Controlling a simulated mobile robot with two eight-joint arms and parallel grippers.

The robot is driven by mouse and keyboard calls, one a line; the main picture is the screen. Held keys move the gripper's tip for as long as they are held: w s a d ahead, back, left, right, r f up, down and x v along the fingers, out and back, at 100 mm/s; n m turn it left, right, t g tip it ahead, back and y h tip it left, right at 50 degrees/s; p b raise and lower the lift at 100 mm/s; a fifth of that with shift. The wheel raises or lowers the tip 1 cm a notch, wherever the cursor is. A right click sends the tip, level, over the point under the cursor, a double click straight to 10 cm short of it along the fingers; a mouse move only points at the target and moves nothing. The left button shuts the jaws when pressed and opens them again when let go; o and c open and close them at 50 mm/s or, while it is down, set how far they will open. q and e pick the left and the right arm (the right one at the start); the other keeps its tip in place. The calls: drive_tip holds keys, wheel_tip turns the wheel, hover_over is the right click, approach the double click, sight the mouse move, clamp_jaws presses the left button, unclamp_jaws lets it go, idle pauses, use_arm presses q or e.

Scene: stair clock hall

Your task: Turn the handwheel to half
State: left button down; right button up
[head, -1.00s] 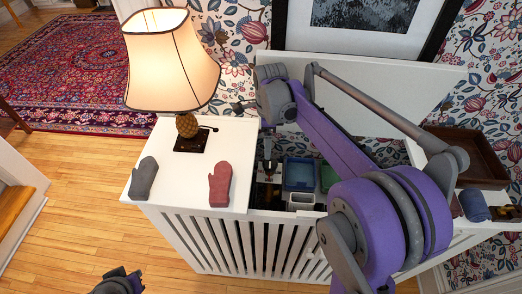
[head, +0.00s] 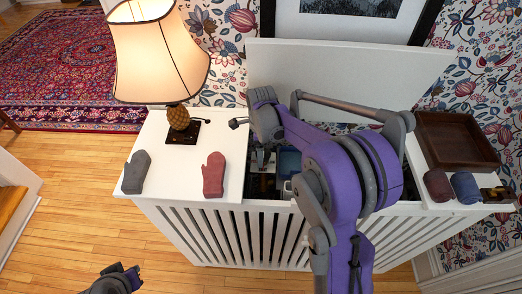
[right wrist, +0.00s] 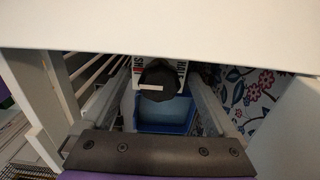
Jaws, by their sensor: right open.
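The handwheel (right wrist: 157,82) shows in the right wrist view as a dark knob with a white mark pointing left. It sits in front of a white plate (right wrist: 181,70) with black lettering, partly hidden; "SH" is readable on the left, and the right word is hard to read. My right gripper (right wrist: 160,88) is open, its two grey fingers on either side of the handwheel and apart from it. In the head view my right arm reaches down into the open cabinet (head: 225,235) and hides the wheel. My left gripper (head: 124,279) is low at the left, its jaws unclear.
A blue bin (right wrist: 165,115) is inside the cabinet below the wheel. The raised lid (head: 340,75) stands behind. A lit lamp (head: 160,50), a grey mitten (head: 136,172) and a red mitten (head: 213,175) are on the left top. A brown tray (head: 457,140) is at right.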

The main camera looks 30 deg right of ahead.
drive_tip(key=c, duration=1.3)
drive_tip(key=shift+c, duration=0.2)
drive_tip(key=shift+n, duration=0.3)
